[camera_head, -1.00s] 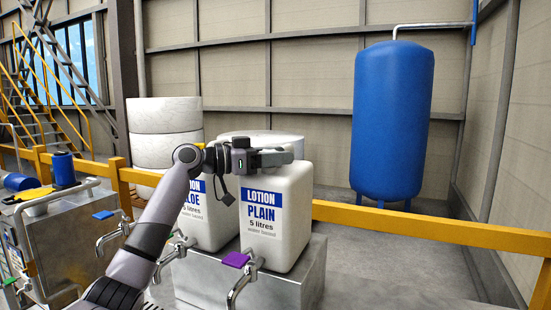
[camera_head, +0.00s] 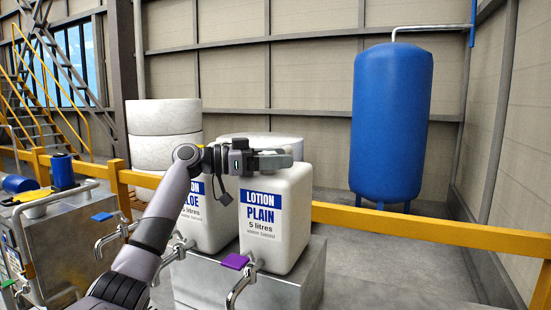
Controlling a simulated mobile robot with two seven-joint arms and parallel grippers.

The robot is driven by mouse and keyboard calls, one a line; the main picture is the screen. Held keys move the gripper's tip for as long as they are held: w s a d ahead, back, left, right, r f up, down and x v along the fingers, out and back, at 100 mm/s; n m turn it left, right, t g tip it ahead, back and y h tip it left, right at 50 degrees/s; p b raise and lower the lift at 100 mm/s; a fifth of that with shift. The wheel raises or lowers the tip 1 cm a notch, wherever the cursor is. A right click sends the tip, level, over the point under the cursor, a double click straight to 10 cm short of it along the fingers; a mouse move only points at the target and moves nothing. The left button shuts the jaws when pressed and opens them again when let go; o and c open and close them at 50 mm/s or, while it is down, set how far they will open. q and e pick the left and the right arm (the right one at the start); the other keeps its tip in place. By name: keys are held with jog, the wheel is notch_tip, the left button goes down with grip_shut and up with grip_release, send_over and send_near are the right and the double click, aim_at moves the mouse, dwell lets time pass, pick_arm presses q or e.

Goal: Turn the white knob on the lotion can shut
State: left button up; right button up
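A white lotion can labelled "LOTION PLAIN" (camera_head: 285,222) stands on a grey metal block in the middle of the head view. A second white lotion can (camera_head: 212,226), its label ending in "LOE", stands behind it to the left, partly covered by my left arm. My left gripper (camera_head: 274,160) lies level at the top of the PLAIN can, pointing right. Its fingers overlap the can's top. I cannot make out the white knob; it may be hidden at the fingers. Whether the fingers are open or shut on something is unclear. My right gripper is not in view.
Taps with a purple lever (camera_head: 235,261) and a blue lever (camera_head: 102,216) stick out in front. A yellow rail (camera_head: 430,231) runs behind the block. A blue tank (camera_head: 392,125) stands at the back right. The floor at right is clear.

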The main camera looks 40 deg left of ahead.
pick_arm(q)
jog(key=b+v, duration=0.2)
jog(key=v, duration=0.4)
jog(key=shift+s+a+f+b, duration=0.1)
jog(key=shift+s+a+b, duration=0.1)
jog(key=shift+b, duration=0.15)
jog(key=shift+s+a, duration=0.2)
jog(key=shift+s, duration=0.05)
jog(key=shift+s, duration=0.1)
